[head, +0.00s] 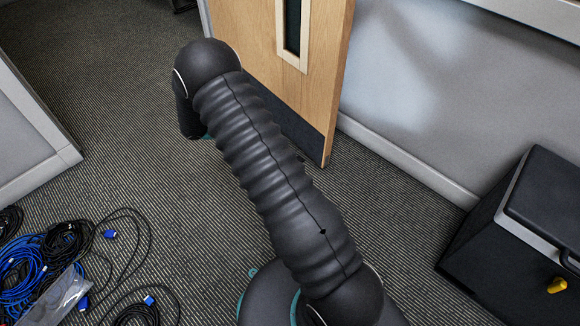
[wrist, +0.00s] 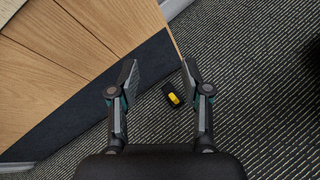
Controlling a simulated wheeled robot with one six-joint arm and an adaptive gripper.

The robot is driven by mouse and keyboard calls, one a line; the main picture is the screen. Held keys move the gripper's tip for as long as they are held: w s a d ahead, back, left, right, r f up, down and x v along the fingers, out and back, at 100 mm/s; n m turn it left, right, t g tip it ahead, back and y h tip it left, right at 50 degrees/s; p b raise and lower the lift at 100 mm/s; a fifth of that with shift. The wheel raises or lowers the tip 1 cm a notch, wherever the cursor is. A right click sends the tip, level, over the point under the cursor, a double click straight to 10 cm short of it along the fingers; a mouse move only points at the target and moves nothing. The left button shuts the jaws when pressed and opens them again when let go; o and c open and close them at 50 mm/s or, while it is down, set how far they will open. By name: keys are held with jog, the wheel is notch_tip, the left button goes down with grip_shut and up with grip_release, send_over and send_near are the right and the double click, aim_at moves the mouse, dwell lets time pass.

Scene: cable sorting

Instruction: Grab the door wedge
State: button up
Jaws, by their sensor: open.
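In the wrist view, a small black object with a yellow top, which looks like the door wedge (wrist: 172,95), lies on the carpet close to the door's lower edge. It shows between my fingers, closer to the right one. My gripper (wrist: 160,72) is open and empty, pointing down above the floor. I cannot tell its exact height. The wooden door (head: 270,55) with a dark kick plate stands ajar; it also shows in the wrist view (wrist: 60,60). In the head view my arm crosses the middle, and I cannot make out the wedge or my gripper's fingers.
A black case (head: 500,250) with a yellow part (head: 556,285) stands at the right. Blue and black cables (head: 30,265) and a clear bag (head: 62,295) lie at lower left. A grey partition (head: 30,140) stands left. Carpet (head: 100,90) beyond is clear.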

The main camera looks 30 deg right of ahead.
jog(key=f+n+t+h+b, duration=0.1)
jog(key=f+n+t, duration=0.1)
jog(key=f, duration=0.7)
jog(key=w+a+f+n+t+h, duration=0.1)
jog(key=f+n+t, duration=0.1)
jog(key=f, duration=0.7)
jog(key=a+f+n+t+h+b, duration=0.1)
jog(key=f+n, duration=0.3)
jog(key=f, duration=0.5)
jog(key=shift+w+t+h+b, duration=0.35)
jog(key=shift+t+h, duration=0.15)
jog(key=shift+t, duration=0.1)
jog(key=shift+d+f+n, duration=0.1)
jog(key=shift+f+n, duration=0.1)
jog(key=shift+n, duration=0.1)
jog(key=shift+d, duration=0.4)
jog(key=x, duration=0.7)
jog(key=shift+w+d+f, duration=0.1)
jog(key=shift+d, duration=0.2)
jog(key=shift+x, duration=2.55)
grip_shut()
